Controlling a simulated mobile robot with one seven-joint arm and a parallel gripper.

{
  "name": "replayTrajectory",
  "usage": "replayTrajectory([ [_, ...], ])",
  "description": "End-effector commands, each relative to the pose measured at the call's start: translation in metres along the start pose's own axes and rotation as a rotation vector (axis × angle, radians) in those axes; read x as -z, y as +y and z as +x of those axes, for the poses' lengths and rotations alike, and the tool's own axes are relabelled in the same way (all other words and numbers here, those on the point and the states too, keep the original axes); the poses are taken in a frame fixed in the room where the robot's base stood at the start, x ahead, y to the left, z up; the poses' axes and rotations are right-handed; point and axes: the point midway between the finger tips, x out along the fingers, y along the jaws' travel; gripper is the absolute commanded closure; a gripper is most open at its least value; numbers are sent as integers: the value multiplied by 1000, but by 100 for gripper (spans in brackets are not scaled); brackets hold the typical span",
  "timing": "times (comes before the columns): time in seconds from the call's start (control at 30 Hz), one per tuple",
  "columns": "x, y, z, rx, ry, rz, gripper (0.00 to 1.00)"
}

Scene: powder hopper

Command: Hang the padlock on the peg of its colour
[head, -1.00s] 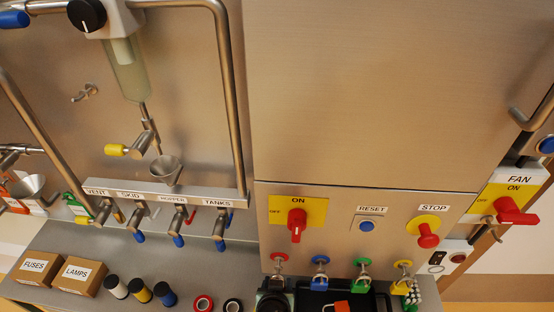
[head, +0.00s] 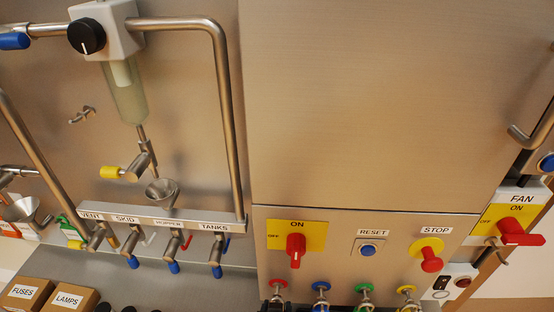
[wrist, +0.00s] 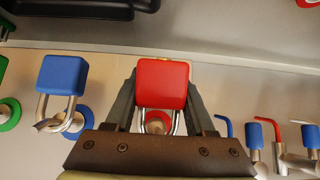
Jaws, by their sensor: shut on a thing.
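My gripper (wrist: 160,100) is shut on a red padlock (wrist: 162,82), seen in the wrist view, with one finger on each side of its body. The padlock's steel shackle (wrist: 177,122) points toward my wrist. A red peg disc (wrist: 157,121) shows through the shackle; I cannot tell whether the shackle is around the peg. In the head view the red peg (head: 278,286) is leftmost in the row at the bottom edge. Beside it are the blue peg (head: 321,287), green peg (head: 364,289) and yellow peg (head: 406,290).
In the wrist view a blue padlock (wrist: 62,75) hangs at the blue peg, beside my gripper. Valves with blue handles (wrist: 255,136) are on the other side. A black tray (wrist: 90,8) lies at the top. A red rotary switch (head: 296,245) is above the pegs.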

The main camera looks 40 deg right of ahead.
Motion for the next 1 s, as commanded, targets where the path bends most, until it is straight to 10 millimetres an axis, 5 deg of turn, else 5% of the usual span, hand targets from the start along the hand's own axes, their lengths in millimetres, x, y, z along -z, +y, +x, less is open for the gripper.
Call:
replayTrajectory([
  [0.07,0,0,0,0,1,0,100],
  [0.1,0,0,0,0,1,0,40],
  [0.27,0,0,0,0,1,0,11],
  [0.67,0,0,-5,0,0,0,11],
  [1.0,1,0,-59,2,1,-2,11],
])
